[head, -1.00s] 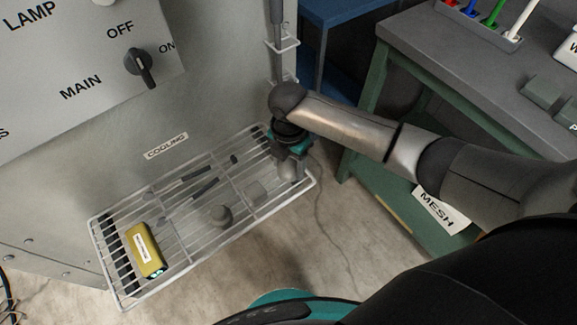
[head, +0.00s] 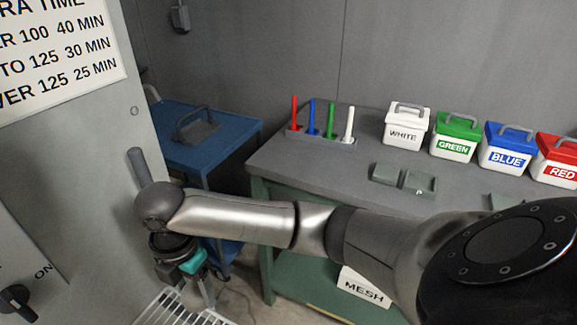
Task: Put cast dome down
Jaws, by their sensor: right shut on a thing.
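My right gripper (head: 188,282) is at the lower left, pointing down, with its arm reaching in from the right. It is shut on a pale grey metal piece, which looks like the cast dome (head: 198,296) and is partly hidden by the fingers. The piece is at the wire cooling rack (head: 168,320), of which only a corner shows at the bottom edge. I cannot tell whether the piece touches the rack. My left gripper is not in view.
A grey bench (head: 300,170) holds coloured brushes in a holder (head: 320,138), small grey-green blocks (head: 418,182), and white (head: 406,128), green (head: 454,138), blue (head: 506,148) and red (head: 556,163) lidded tubs. A blue table (head: 215,135) stands behind the oven side (head: 100,150).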

